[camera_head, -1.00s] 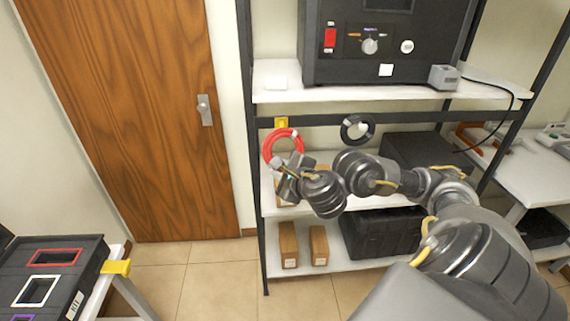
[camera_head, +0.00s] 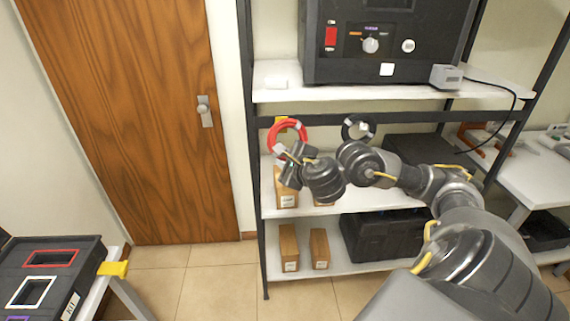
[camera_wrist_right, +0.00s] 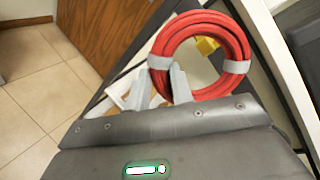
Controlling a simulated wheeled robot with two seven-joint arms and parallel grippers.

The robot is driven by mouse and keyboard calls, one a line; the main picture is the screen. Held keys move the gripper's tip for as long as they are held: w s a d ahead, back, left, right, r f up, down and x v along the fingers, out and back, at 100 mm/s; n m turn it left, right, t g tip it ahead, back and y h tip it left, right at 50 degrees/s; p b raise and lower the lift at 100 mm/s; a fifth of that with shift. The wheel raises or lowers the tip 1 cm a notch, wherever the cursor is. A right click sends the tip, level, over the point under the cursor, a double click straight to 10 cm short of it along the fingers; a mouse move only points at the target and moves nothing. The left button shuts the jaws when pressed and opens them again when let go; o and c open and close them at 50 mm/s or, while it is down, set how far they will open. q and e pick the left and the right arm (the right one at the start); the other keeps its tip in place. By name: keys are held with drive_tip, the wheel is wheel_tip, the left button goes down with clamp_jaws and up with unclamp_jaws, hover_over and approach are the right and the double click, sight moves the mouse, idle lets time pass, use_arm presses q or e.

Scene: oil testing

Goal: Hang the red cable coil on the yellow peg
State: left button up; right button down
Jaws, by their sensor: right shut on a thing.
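The red cable coil (camera_head: 302,128) is a ring with pale grey bands, upright in front of the shelf rack's left end; it shows large in the right wrist view (camera_wrist_right: 240,50). My right gripper (camera_head: 286,164) is shut on its lower edge, and its fingers (camera_wrist_right: 164,84) show at the lower left of the ring. The yellow peg (camera_head: 281,120) is on the dark bar under the upper shelf, partly hidden behind the coil's top. In the wrist view the yellow peg (camera_wrist_right: 207,45) shows through the ring's opening. I cannot tell whether coil and peg touch. My left gripper is not in view.
A black coil (camera_head: 346,128) hangs on the same bar to the right. A large black machine (camera_head: 345,62) stands on the upper shelf. Cardboard boxes (camera_head: 289,245) and a black case (camera_head: 375,238) fill the shelves below. A wooden door (camera_head: 125,110) is at left.

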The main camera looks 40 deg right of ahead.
drive_tip(key=w+d+f+b, duration=0.1)
drive_tip(key=w+d+b, duration=0.3)
drive_tip(key=w, duration=0.1)
drive_tip(key=shift+f, duration=0.15)
idle(0.6)
drive_tip(key=shift+w, duration=0.1)
idle(0.6)
drive_tip(key=c, duration=1.1)
unclamp_jaws()
drive_tip(key=shift+c, duration=0.2)
drive_tip(key=p+v, duration=0.5)
drive_tip(key=v, duration=0.5)
drive_tip(key=shift+s, duration=0.35)
drive_tip(key=shift+a, duration=0.1)
